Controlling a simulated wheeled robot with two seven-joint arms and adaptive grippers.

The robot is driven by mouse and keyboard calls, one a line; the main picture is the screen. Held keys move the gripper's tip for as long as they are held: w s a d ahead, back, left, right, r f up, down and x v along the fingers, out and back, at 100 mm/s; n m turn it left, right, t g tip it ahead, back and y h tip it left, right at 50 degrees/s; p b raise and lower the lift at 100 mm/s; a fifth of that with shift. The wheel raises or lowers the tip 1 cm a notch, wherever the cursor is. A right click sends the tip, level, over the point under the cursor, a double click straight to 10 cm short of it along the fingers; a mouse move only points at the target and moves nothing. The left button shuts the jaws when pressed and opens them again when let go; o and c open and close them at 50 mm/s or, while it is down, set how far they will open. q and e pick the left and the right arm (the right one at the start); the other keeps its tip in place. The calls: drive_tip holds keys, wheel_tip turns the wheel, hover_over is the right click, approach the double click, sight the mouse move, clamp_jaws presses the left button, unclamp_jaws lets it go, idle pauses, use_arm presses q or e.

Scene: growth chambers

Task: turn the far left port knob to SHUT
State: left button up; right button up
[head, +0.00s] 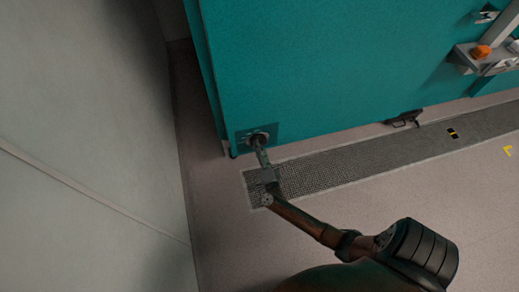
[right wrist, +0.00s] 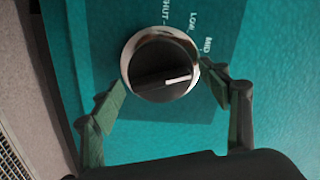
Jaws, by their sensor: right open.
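The port knob (right wrist: 155,65) is a black dial with a silver ring, on a darker teal plate (right wrist: 95,45). Its white pointer line points right, away from the SHUT lettering at the top and past MID. Any label under the pointer's end is hidden by a finger. My right gripper (right wrist: 163,93) is open, with one finger on each side of the knob; I cannot tell whether either touches it. In the head view the right gripper (head: 261,152) reaches the knob (head: 258,139) low on the teal chamber's left end. My left gripper is not in view.
The teal chamber wall (head: 320,65) fills the back. A pale wall (head: 80,130) stands close on the left. A floor grate (head: 370,165) runs along the chamber's foot. A metal fitting with an orange knob (head: 481,51) is at upper right.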

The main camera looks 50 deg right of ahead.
drive_tip(key=c, duration=1.2)
drive_tip(key=shift+o, duration=0.2)
drive_tip(key=shift+r, duration=0.1)
use_arm(q)
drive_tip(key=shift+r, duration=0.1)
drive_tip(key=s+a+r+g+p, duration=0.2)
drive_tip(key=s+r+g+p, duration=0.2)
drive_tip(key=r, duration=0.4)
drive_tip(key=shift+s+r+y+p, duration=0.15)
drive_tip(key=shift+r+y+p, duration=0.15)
drive_tip(key=shift+p, duration=0.6)
use_arm(e)
drive_tip(key=shift+n, duration=7)
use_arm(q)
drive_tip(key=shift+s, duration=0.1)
